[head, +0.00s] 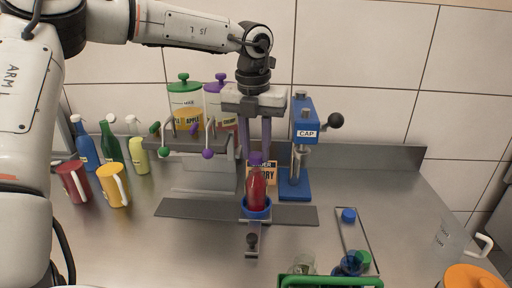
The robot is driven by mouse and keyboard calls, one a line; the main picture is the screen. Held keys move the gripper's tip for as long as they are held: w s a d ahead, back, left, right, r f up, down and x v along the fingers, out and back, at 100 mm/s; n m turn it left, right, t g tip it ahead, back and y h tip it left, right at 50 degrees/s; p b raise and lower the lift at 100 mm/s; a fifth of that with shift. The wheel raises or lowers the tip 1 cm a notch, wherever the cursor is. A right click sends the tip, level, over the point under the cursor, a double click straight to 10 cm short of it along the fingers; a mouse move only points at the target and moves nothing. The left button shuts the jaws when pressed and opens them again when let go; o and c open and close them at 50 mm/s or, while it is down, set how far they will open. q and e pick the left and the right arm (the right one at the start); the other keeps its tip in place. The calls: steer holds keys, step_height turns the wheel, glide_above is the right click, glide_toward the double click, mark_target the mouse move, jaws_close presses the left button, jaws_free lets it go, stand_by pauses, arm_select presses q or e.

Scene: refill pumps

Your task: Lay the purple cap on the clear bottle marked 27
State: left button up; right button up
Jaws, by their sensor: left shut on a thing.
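The purple cap (255,158) is between the fingertips of my left gripper (256,154), which points straight down and is shut on it. The cap is right at the top of a clear bottle (256,190) filled with red liquid. I cannot tell whether the cap touches the neck. The bottle stands upright in a blue ring holder (257,212) on a grey slide. No number is readable on it. My right gripper is not in view.
A blue cap press (304,130) stands just right of the bottle. Behind left are two dispensers with green (184,78) and purple lids. Red (74,181) and yellow (112,185) mugs and several spray bottles stand left. A green crate (330,282) is at the front.

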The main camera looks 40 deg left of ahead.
mark_target(256, 155)
arm_select(q)
steer(key=shift+f+b, duration=0.4)
steer(key=shift+f, duration=0.05)
steer(key=o, duration=0.9)
steer(key=shift+c, duration=0.2)
steer(key=shift+r, duration=0.1)
step_height(256, 155, up, 7)
steer(key=p, duration=0.4)
steer(key=shift+p, duration=0.35)
